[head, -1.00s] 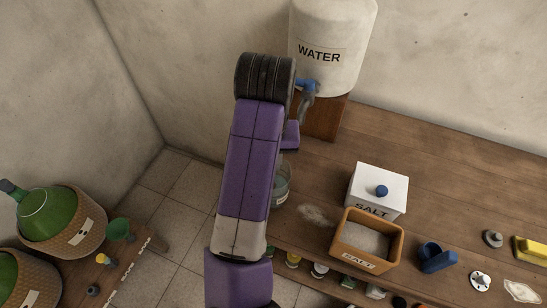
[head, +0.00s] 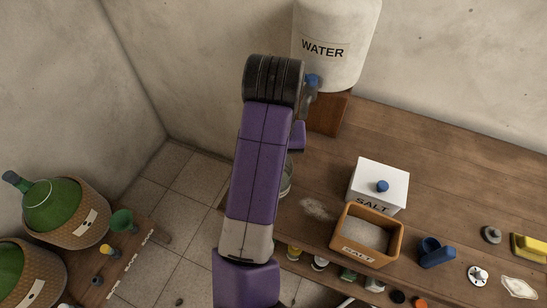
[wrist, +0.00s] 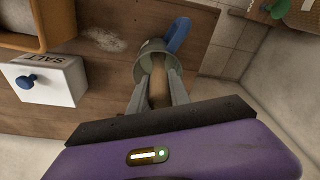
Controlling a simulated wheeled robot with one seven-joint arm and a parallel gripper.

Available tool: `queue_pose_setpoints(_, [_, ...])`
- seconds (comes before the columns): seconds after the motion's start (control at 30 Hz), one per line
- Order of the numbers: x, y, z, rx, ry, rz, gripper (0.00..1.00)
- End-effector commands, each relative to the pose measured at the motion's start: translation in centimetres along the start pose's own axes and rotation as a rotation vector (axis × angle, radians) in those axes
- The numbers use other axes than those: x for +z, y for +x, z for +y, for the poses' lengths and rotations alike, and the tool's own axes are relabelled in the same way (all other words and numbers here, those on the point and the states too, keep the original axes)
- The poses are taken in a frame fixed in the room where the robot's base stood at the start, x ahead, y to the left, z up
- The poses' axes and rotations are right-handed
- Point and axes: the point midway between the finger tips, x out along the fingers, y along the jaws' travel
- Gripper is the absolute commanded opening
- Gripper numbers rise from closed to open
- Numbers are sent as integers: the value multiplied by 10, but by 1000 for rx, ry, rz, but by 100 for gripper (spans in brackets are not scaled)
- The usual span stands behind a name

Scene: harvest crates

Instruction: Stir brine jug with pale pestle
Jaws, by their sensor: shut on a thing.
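The brine jug (wrist: 150,66) is a see-through grey vessel with a blue handle (wrist: 178,36), standing on the wooden bench in the wrist view. In the head view only a sliver of the jug (head: 287,181) shows beside my arm. My gripper (wrist: 158,76) is shut on the pale pestle (wrist: 158,86), a tan stick. The pestle points down into the jug's mouth. Its lower end is hidden, and I cannot tell how deep it reaches. My gripper is hidden behind my arm in the head view.
A white salt box (head: 378,184) and an orange salt crate (head: 344,240) stand right of the jug. The water tank (head: 333,75) stands behind. A blue scoop (head: 437,257) and yellow sponge (head: 529,245) lie farther right. A spilled white patch (head: 318,208) lies near the jug.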

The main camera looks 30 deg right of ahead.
Motion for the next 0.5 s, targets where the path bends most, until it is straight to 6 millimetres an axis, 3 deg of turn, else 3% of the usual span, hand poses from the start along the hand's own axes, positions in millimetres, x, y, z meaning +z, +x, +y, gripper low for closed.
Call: queue_pose_setpoints(0.5, [-9, -1, 3, 0, 0, 1, 0])
